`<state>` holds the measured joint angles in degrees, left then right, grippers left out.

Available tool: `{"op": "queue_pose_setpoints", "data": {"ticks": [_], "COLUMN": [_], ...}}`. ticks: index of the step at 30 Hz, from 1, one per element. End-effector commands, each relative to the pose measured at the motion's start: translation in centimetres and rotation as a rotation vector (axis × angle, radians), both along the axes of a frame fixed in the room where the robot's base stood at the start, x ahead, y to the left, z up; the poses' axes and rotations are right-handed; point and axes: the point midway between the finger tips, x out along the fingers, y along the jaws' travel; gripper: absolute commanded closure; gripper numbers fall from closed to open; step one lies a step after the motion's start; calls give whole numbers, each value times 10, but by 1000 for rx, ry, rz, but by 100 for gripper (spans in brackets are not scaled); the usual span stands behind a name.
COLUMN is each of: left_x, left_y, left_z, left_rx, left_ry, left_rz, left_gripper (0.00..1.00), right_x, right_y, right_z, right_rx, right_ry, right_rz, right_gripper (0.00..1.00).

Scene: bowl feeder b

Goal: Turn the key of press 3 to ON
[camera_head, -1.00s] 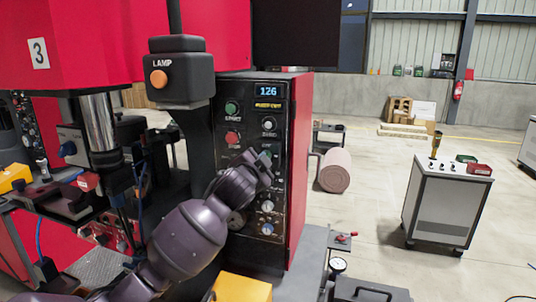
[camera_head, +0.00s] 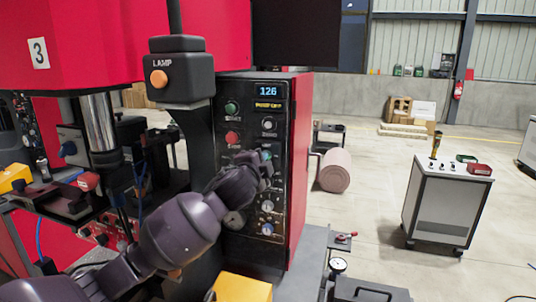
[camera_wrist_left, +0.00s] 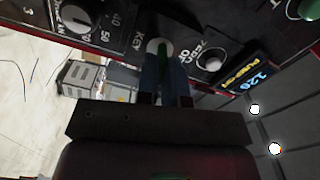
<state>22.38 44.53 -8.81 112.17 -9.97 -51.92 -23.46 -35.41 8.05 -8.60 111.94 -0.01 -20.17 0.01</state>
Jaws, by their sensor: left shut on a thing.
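The press with the number 3 sign (camera_head: 38,53) stands at the left, with its black control panel (camera_head: 283,118) at the middle. My left gripper (camera_head: 266,158) is at the panel's middle and hides the key there. In the left wrist view, my gripper fingers (camera_wrist_left: 166,84) are shut on the key (camera_wrist_left: 166,50), a green piece at a pale round lock beside the printed word KEY. The key's exact angle is hard to read because the fingers cover part of it. My right gripper is in neither view.
The panel also bears a green button (camera_head: 231,107), a red button (camera_head: 232,137), a lit display (camera_head: 267,91) and several knobs close to the gripper. The lamp box (camera_head: 180,72) hangs left of the panel. Open floor and a grey cabinet (camera_head: 445,200) lie to the right.

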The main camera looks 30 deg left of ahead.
Motion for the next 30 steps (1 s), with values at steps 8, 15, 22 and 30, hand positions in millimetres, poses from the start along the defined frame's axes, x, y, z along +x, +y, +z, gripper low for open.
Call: {"op": "queue_pose_setpoints", "data": {"ticks": [8,15,22,30], "left_x": [0,0,0,0], "left_y": [0,0,0,0], "left_z": [1,0,0,0], "left_rx": [277,309,307,306], "left_ry": [65,73,74,73], "left_rz": [-1,-1,-1,-1], "left_gripper": [100,100,63,62], "right_x": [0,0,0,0], "right_y": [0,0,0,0], "right_z": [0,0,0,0], "right_rx": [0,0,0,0], "right_ry": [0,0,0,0], "right_rz": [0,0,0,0], "right_gripper": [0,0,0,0]}}
